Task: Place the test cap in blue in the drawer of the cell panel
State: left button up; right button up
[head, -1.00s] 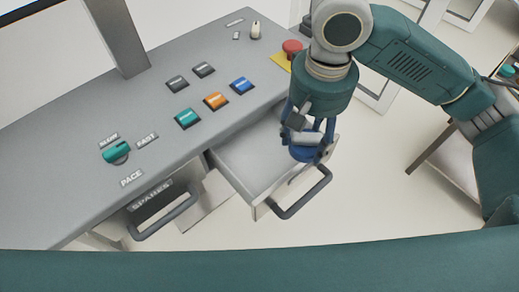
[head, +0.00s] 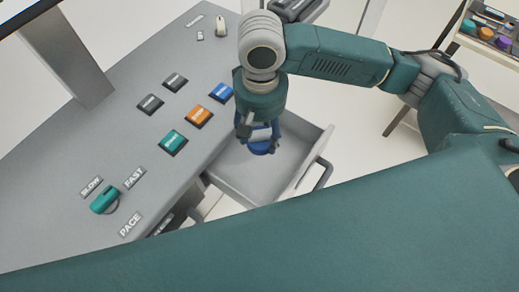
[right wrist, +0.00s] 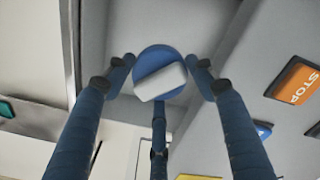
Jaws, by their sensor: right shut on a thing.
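The test cap in blue (head: 261,147) is a round blue piece with a white band across it. It also shows in the right wrist view (right wrist: 150,55). My right gripper (head: 259,132) has its fingers closed around the cap and holds it over the open drawer (head: 228,168). The drawer is pulled out from the grey cell panel (head: 120,135), and its visible floor is bare. In the right wrist view the drawer's inside (right wrist: 150,22) shows behind the cap. I cannot tell the cap's exact height above the drawer floor. My left gripper is not in view.
The panel top carries a teal knob (head: 104,200), several coloured buttons such as an orange one (head: 199,117), and a grey post (head: 70,60). The drawer's dark handle (head: 323,173) sticks out at the right. A rack with coloured pieces (head: 483,35) stands at the upper right.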

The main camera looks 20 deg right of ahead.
aim_at(260, 141)
notch_tip(260, 141, down, 4)
jog(key=shift+w+a+r, duration=0.1)
notch_tip(260, 141, down, 2)
jog(key=shift+f, duration=0.25)
notch_tip(260, 141, down, 3)
jog(key=shift+r+p, duration=0.2)
jog(key=shift+p, duration=0.15)
jog(key=shift+f, duration=0.3)
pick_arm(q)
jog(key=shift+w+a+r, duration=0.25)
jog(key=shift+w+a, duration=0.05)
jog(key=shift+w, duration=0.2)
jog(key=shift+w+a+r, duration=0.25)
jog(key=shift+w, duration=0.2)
pick_arm(e)
jog(key=shift+f, duration=0.15)
jog(key=o, duration=1.2)
